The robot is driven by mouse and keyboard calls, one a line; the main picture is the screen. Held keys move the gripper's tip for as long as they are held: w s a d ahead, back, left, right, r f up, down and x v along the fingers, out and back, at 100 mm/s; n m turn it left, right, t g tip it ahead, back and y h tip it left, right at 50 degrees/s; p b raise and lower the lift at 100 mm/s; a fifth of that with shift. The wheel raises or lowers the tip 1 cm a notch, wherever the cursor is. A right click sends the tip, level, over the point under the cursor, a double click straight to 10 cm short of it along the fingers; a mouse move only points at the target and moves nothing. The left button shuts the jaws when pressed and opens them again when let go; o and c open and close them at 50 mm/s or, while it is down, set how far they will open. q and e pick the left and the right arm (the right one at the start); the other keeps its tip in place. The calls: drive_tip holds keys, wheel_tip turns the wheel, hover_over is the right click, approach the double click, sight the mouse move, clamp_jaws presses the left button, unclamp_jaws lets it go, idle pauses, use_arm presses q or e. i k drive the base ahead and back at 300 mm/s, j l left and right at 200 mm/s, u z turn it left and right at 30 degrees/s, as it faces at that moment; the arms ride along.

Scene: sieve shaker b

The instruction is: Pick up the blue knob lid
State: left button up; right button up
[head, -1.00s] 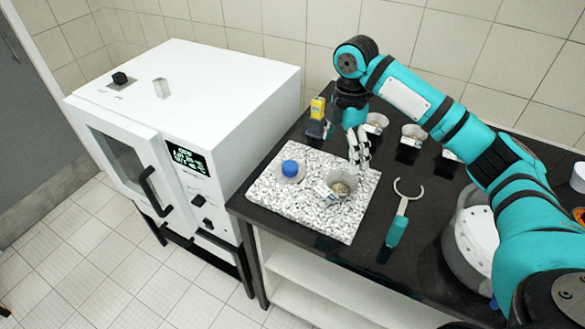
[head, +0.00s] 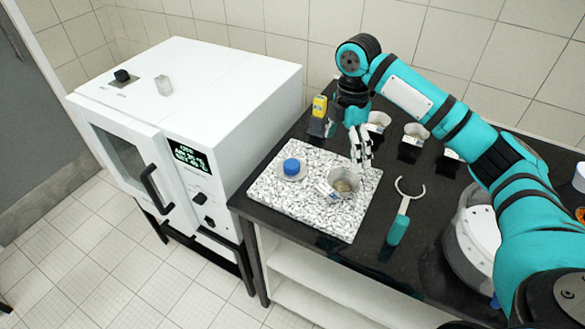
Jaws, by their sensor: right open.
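The blue knob lid (head: 291,168) lies on the speckled white-grey slab (head: 312,217), on its left part, with its blue knob upward and a pale disc under it. My right gripper (head: 361,160) hangs over the slab's right back part, pointing down. It is open, with nothing seen between its fingers, to the right of the lid and apart from it. A small container (head: 342,184) with grainy contents stands on the slab just below the gripper in the picture. My left gripper does not show.
A white oven (head: 190,110) stands left of the black bench. A yellow-topped device (head: 318,112) stands behind the slab. Small cups (head: 415,133) stand along the back. A ring-ended tool with a teal handle (head: 398,229) lies right of the slab. A round grey-white machine (head: 477,240) stands farther right.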

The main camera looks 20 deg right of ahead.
sight(290, 169)
drive_tip(key=i+j+z, duration=0.55)
drive_tip(key=j+z, duration=0.3)
drive_tip(key=i+j+z, duration=0.25)
drive_tip(key=j, duration=0.2)
drive_tip(key=k+l, duration=0.05)
